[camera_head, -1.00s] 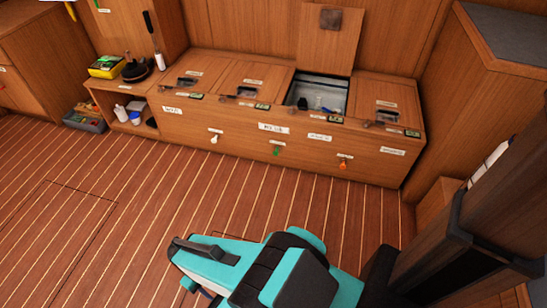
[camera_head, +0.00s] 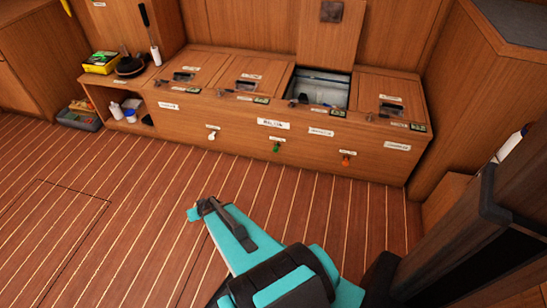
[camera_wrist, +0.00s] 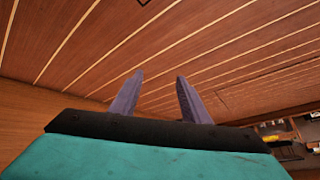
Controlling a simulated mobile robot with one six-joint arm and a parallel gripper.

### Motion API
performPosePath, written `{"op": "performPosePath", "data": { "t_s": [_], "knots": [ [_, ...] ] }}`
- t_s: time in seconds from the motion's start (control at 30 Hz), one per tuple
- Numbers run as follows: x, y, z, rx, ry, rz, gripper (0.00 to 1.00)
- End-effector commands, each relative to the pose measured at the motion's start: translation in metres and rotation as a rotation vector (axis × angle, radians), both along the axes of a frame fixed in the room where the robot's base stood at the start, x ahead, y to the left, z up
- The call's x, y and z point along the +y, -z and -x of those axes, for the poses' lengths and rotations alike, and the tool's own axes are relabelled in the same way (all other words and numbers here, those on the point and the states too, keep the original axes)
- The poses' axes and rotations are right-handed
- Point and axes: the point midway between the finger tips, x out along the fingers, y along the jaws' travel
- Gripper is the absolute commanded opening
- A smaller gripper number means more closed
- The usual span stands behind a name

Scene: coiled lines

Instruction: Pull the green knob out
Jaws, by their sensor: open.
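The green knob (camera_head: 276,147) sticks out from the front of the low wooden locker bench (camera_head: 240,140), between a white knob (camera_head: 212,133) on its left and an orange knob (camera_head: 346,159) on its right. My gripper shows in the wrist view as two purple-grey fingers (camera_wrist: 159,98), spread apart with nothing between them. In the head view my teal arm stands in front of the bench, well short of the knobs; the fingertips are not clearly seen there. The green knob is not visible in the wrist view.
One bench lid (camera_head: 330,28) stands raised over an open compartment (camera_head: 322,86). Bottles (camera_head: 116,110) sit in a cubby at the left end, with a bin (camera_head: 80,117) on the floor beside it. A dark post is close on the right. The plank floor (camera_head: 140,200) before the bench is clear.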

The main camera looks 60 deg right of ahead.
Motion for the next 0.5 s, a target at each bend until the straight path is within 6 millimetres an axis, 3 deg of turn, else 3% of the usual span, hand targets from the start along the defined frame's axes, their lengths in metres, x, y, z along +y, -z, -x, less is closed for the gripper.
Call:
{"op": "performPosePath", "data": {
  "t_s": [0.03,0.23,0.37,0.5],
  "knots": [
    [-0.031,0.002,-0.005,-0.044,0.060,0.034,0.42],
    [-0.149,-0.018,0.002,-0.180,0.312,0.200,0.42],
    [-0.225,-0.031,0.029,-0.234,0.487,0.318,0.42],
    [-0.293,-0.043,0.072,-0.244,0.669,0.433,0.42]
  ]
}}
